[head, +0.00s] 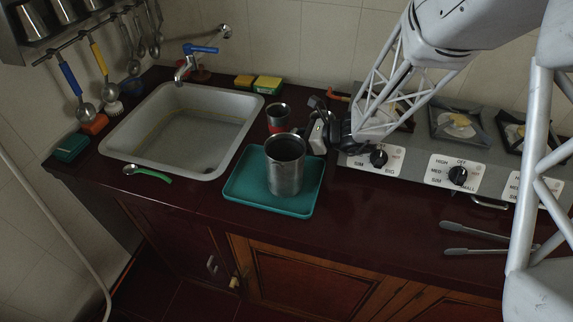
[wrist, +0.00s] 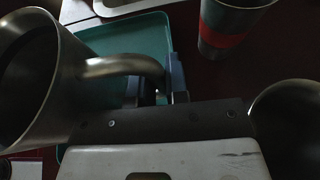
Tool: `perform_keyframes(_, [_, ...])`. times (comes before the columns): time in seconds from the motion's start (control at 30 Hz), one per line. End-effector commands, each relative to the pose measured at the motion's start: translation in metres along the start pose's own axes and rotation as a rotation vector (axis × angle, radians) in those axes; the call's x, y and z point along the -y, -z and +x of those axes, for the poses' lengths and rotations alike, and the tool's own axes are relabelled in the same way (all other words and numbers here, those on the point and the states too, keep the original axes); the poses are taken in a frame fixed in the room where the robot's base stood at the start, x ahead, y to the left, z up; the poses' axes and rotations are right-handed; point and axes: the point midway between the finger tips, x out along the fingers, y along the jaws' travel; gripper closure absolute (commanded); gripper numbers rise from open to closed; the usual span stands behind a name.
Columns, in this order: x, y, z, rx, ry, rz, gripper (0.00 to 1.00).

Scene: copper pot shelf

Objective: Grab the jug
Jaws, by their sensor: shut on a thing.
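The jug (head: 285,172) is a plain metal cylinder with a dark open top, upright over the teal tray (head: 240,191) in the head view. I cannot tell whether its base touches the tray. In the wrist view the jug (wrist: 35,85) fills the left side, and its curved handle (wrist: 125,66) reaches right to my fingers. My gripper (head: 304,131) comes in from the right, behind the jug's rim. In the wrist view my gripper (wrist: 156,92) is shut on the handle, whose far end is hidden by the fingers.
A metal cup with a red band (head: 278,118) stands close behind the jug. The sink (head: 185,130) is to the left, and the stove with knobs (head: 420,170) is to the right. Tongs (head: 475,240) lie at the front right. The counter right of the tray is clear.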

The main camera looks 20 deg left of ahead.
Motion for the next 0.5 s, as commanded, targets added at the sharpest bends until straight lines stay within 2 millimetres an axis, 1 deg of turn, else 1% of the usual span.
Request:
perform_keyframes(0.33, [0.0002,-0.002,-0.0008,0.0,0.0,-0.001,1.0])
perform_keyframes(0.5, [0.0003,-0.0092,-0.0037,0.001,0.001,-0.002,1.0])
